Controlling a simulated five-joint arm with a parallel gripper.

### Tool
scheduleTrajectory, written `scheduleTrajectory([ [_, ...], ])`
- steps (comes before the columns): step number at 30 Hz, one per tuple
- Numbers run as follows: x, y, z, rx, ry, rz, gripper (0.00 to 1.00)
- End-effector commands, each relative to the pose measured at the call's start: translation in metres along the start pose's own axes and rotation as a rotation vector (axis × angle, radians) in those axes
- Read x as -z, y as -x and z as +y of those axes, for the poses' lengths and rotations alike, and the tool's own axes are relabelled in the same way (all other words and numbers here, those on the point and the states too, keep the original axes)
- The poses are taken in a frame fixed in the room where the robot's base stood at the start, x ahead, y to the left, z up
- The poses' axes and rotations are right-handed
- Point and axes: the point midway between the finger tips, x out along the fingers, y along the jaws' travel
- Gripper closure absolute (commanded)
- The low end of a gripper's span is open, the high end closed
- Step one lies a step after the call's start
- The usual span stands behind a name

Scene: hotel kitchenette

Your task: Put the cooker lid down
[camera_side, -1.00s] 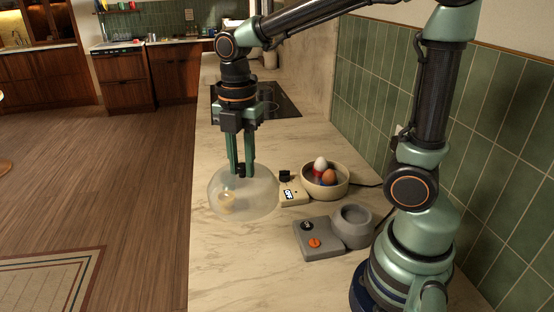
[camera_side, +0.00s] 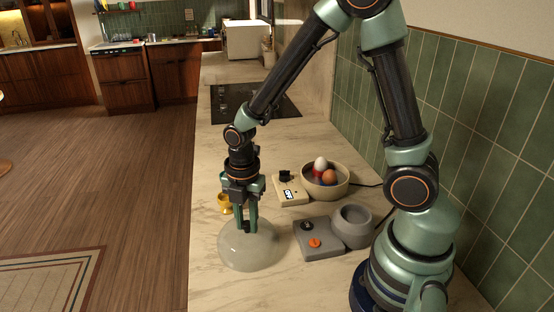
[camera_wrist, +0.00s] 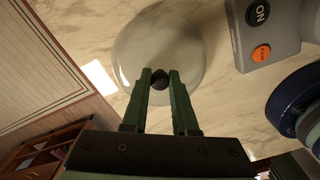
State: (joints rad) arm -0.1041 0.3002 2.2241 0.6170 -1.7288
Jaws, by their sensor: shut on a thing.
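The cooker lid (camera_side: 250,252) is a clear, pale dome with a small black knob. My gripper (camera_side: 246,227) points down and is shut on the knob. In the wrist view the lid (camera_wrist: 135,45) shows between and beyond the fingertips (camera_wrist: 160,76), with the knob between them. The lid is upright, at or just above the counter near its left edge; I cannot tell whether its rim touches. A cream bowl (camera_side: 343,190) holds eggs, one white, one brown and one mostly hidden.
A cream box (camera_side: 293,197) with a display and black switch adjoins the bowl. The marble counter (camera_side: 215,288) in front is clear.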

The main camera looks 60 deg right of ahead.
Motion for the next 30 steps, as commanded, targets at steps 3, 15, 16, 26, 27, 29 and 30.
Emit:
scheduleTrajectory([
  [3, 0.000, 0.000, 0.000, 0.000, 0.000, 0.000, 1.00],
  [15, 0.000, -0.003, 0.000, 0.001, 0.000, 0.000, 0.43],
  [16, 0.000, -0.003, 0.000, 0.000, 0.000, 0.000, 0.43],
  [26, 0.000, 0.002, 0.001, -0.003, 0.000, 0.000, 0.43],
  [27, 0.000, 0.006, 0.001, -0.004, 0.000, -0.001, 0.43],
  [29, 0.000, 0.013, 0.002, -0.005, 0.000, -0.001, 0.43],
  [30, 0.000, 0.019, 0.002, -0.005, 0.000, -0.001, 0.43],
])
